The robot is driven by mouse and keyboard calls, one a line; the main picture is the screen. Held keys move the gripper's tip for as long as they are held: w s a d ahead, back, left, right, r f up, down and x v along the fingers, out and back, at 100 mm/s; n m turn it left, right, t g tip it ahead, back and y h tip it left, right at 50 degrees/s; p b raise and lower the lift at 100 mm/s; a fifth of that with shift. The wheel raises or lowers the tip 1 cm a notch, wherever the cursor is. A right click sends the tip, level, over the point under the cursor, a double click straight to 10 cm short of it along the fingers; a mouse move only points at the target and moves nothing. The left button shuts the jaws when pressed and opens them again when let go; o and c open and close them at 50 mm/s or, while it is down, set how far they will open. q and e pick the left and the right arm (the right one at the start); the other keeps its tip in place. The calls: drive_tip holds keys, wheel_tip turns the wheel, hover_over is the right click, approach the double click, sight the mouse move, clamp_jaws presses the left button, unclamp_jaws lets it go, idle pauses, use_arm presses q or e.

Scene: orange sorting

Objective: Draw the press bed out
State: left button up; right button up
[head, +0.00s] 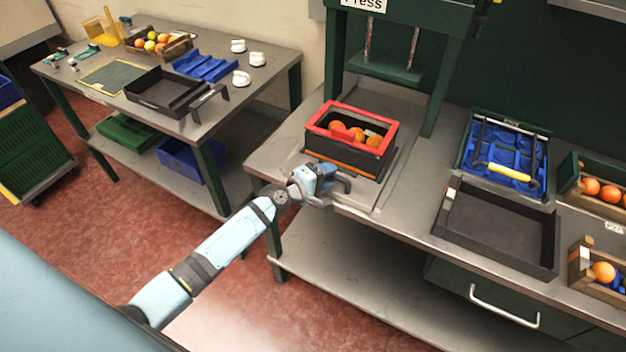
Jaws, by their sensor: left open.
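The press (448,50) is a dark green frame with a "Press" sign at the back of the right-hand bench. The press bed (384,175) is a flat grey plate in front of the frame. A black box with a red rim (312,135) stands on it, holding several oranges (372,140). My left gripper (342,184) is open at the front edge of the bed, just before the box. Its fingers partly hide that edge, and I cannot tell whether they touch the bed. My right gripper is not in view.
An empty black tray (490,262) and a blue tray (465,160) with a yellow-handled tool lie to the right. Wooden crates with oranges (582,262) stand at the far right. A second table (230,118) stands at the left. Red floor is clear between.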

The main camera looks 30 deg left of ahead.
use_arm(q)
drive_tip(key=b+v, duration=0.1)
drive_tip(key=v, duration=1.2)
drive_tip(key=shift+s, duration=0.35)
drive_tip(key=shift+a, duration=0.15)
drive_tip(key=s+d+f+m+g+y, duration=0.1)
drive_tip(key=s+d+f+m, duration=0.2)
drive_tip(key=s+m, duration=0.2)
drive_tip(key=s+d+f+m+g+y, duration=0.1)
drive_tip(key=s+d+f+m, duration=0.3)
drive_tip(key=s+m, duration=0.2)
drive_tip(key=s+d+f+m+g+y+p, duration=0.1)
drive_tip(key=s+d+f+m, duration=0.2)
drive_tip(key=s+m, duration=0.2)
drive_tip(key=shift+s+d+f+m, duration=0.2)
drive_tip(key=shift+s+f+m, duration=0.2)
drive_tip(key=shift+s, duration=0.5)
